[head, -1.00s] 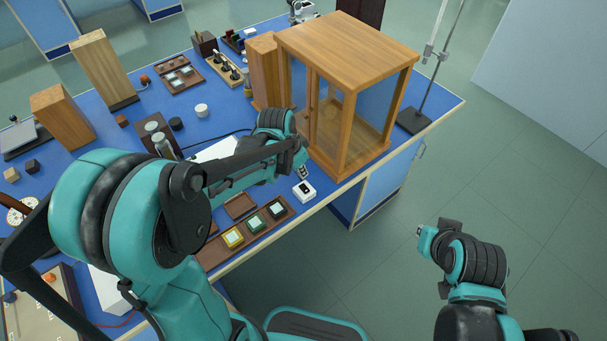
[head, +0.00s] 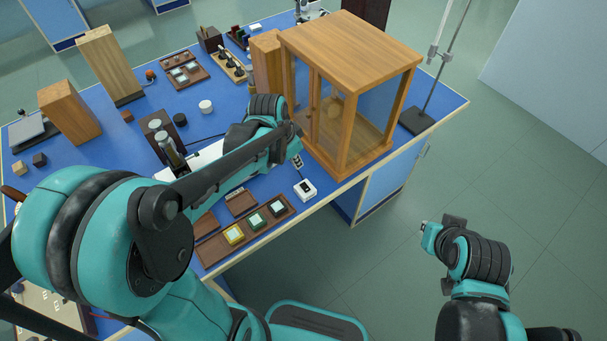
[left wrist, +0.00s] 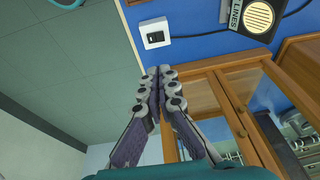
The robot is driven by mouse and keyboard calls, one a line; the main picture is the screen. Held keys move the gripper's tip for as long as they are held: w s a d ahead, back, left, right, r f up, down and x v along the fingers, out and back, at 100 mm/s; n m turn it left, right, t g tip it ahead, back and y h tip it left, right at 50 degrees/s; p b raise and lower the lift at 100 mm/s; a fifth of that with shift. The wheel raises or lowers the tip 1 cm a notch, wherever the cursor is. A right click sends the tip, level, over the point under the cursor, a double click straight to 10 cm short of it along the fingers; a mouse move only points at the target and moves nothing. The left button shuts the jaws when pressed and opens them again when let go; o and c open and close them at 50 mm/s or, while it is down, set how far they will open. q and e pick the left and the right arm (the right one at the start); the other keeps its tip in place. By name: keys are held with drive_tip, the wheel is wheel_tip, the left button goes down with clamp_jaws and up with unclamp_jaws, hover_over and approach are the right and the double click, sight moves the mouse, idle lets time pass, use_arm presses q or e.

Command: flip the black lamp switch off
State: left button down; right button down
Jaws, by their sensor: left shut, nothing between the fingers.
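The lamp switch is a small white box with a black rocker (head: 306,189), on the blue bench near its front edge. It also shows in the left wrist view (left wrist: 154,33), above the fingertips. I cannot tell which way the rocker is set. My left gripper (left wrist: 157,72) is shut and empty, its fingertips together and pointing towards the switch box, apart from it in the picture. In the head view the left wrist hides most of the fingers. My right arm is at the lower right, off the bench, and its fingers do not show.
A wooden glass-sided cabinet (head: 347,49) stands right behind the switch, close to the left gripper. A brown tray (head: 216,252) with several coloured blocks lies left of the switch. A black box with a round cream face (left wrist: 257,17) and a cable sit beside the switch.

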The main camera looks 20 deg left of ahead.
use_arm(q)
drive_tip(key=b, duration=0.5)
approach(303, 186)
drive_tip(key=x, duration=0.5)
drive_tip(key=shift+w+d, duration=0.25)
drive_tip(key=shift+w, duration=0.05)
drive_tip(key=shift+a+f+b, duration=0.1)
drive_tip(key=shift+f+b, duration=0.2)
drive_tip(key=shift+f, duration=0.4)
drive_tip(key=shift+w+a+f+b, duration=0.1)
drive_tip(key=shift+a+f+b, duration=0.05)
drive_tip(key=shift+f+b, duration=0.35)
drive_tip(key=shift+r, duration=0.15)
